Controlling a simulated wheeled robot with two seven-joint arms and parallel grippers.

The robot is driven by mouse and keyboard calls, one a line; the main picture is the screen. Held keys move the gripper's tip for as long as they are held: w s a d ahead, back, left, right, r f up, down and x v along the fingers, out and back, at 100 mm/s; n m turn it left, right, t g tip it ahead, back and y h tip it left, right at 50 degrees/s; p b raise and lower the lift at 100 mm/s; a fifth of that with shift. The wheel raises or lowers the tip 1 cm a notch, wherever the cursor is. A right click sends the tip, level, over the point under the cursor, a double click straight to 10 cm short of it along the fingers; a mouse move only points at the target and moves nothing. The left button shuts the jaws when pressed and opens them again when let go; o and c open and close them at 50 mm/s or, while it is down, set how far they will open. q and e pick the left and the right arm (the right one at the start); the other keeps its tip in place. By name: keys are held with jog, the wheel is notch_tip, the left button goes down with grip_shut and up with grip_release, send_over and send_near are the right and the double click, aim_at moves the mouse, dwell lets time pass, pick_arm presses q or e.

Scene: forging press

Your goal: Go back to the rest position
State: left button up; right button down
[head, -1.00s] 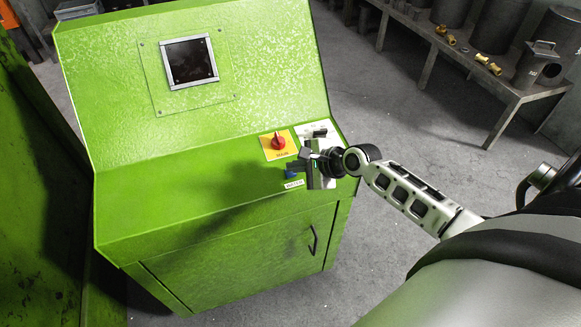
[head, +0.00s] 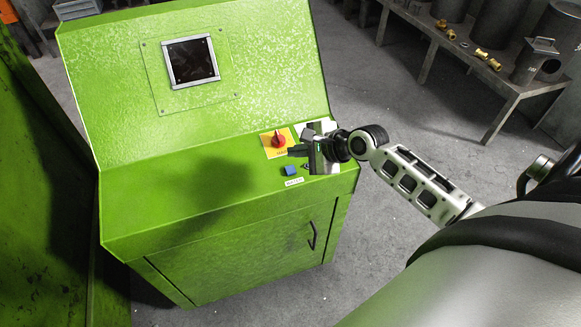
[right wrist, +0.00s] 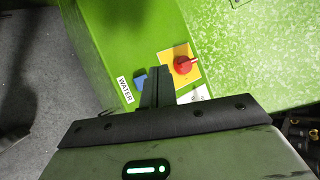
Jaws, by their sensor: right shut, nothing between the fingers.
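My right gripper (head: 297,151) is shut and empty above the right end of the green control cabinet's sloped ledge. In the right wrist view its closed fingers (right wrist: 157,88) point between the blue button and the red knob. The red rotary knob (head: 278,140) on its yellow plate is just beyond the fingertips. The blue button (head: 290,170) sits in front of the gripper, beside a white "WATER" label (head: 294,182). A white label behind is partly hidden by the gripper. My left gripper is not in view.
The green control cabinet (head: 215,255) has a dark screen (head: 192,61) and a door with a black handle (head: 312,236). A green wall panel (head: 40,200) stands at left. A metal bench (head: 515,92) with brass fittings (head: 481,54) and dark cylinders is at back right. Grey floor lies between.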

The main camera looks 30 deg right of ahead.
jog(key=shift+r, duration=0.1)
dwell(0.4)
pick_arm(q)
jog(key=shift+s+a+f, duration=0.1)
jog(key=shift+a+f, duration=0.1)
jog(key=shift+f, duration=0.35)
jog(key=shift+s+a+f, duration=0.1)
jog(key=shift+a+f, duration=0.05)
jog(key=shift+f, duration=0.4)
pick_arm(e)
jog(key=s+a+f+n, duration=0.4)
jog(key=s+a+n, duration=0.3)
jog(key=s+n, duration=0.2)
jog(key=s+a+f+n+h, duration=0.1)
jog(key=s+a+f+n, duration=0.4)
jog(key=n, duration=0.9)
jog(key=shift+s+a+f+h, duration=0.2)
jog(key=shift+s+a+h, duration=0.1)
jog(key=shift+s+a, duration=1.3)
jog(key=shift+s+d, duration=0.25)
